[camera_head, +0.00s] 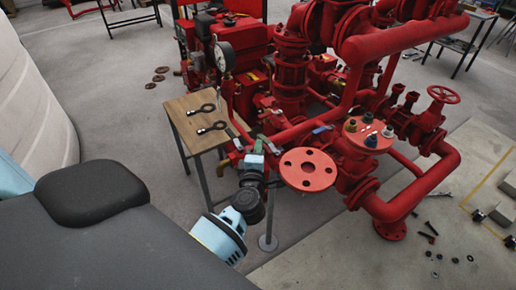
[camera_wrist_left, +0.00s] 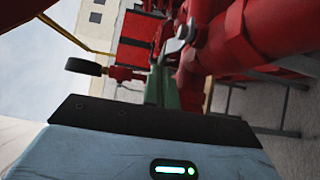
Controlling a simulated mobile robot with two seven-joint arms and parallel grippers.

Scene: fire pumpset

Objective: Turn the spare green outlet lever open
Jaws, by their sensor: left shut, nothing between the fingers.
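My left gripper is shut and empty, close against the lever. My right gripper is in neither view.
A round red flange (camera_head: 307,169) is just right of my gripper. A pressure gauge (camera_head: 224,57) stands behind. A wooden table (camera_head: 183,116) with two black tools is at the left. Red pump pipes (camera_head: 385,208) fill the right. The grey floor at front left is partly covered by my own body.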

